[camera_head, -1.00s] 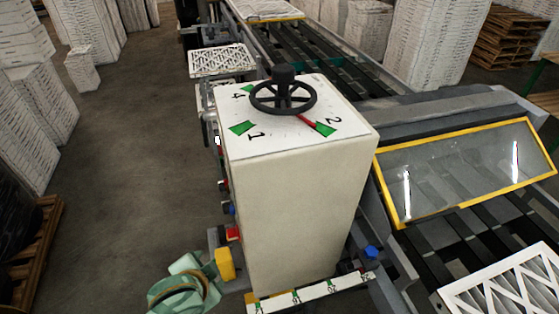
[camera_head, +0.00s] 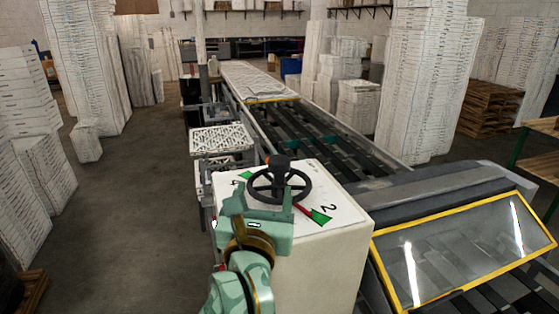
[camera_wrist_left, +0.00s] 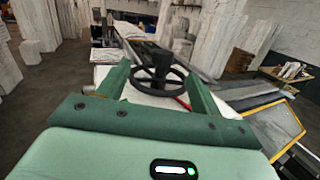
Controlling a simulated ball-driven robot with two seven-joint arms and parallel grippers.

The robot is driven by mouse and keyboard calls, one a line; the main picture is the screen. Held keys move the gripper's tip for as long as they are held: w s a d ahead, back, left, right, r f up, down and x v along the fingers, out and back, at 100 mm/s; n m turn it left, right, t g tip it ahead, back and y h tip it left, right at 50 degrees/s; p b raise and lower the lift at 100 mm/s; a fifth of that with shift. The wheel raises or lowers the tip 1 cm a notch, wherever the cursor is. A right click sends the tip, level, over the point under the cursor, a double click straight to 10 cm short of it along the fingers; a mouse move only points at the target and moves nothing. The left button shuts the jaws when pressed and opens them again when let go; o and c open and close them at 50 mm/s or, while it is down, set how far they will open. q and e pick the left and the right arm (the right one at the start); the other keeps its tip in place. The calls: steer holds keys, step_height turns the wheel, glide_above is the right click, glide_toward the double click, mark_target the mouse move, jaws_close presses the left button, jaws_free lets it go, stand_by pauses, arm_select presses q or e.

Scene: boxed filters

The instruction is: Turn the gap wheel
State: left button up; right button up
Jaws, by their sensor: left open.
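The gap wheel (camera_head: 279,184) is a black spoked handwheel with an upright knob, on top of a cream cabinet (camera_head: 325,262). A red pointer (camera_head: 305,209) under it points at the green mark beside the number 2. My left gripper (camera_head: 256,206) is at the near left side of the wheel and hides the mark numbered 1. In the left wrist view its two green fingers (camera_wrist_left: 160,82) are apart, with the wheel (camera_wrist_left: 158,76) and its knob ahead, showing between them. I cannot tell whether the fingers touch the wheel. My right gripper is not in view.
A yellow-framed clear guard (camera_head: 465,250) slopes over the conveyor at the right. A conveyor (camera_head: 320,140) runs back behind the cabinet, with a white filter (camera_head: 221,138) at its left. Stacks of white boxes (camera_head: 425,90) stand around. The floor at the left is partly clear.

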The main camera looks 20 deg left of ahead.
mark_target(278, 165)
arm_select(q)
steer(key=shift+w+d+f+g, duration=0.2)
steer(key=shift+d+f+g, duration=0.1)
steer(key=shift+d+f, duration=0.1)
steer(key=shift+w+f+h, duration=0.1)
steer(key=shift+w+h, duration=0.1)
steer(key=shift+h, duration=0.2)
steer(key=w+a+p, duration=0.1)
steer(key=w, duration=0.9)
steer(key=w+a+p, duration=0.1)
steer(key=w, duration=0.4)
steer(key=shift+w+a+p, duration=0.25)
steer(key=shift+a+p, duration=0.05)
steer(key=shift+a, duration=0.05)
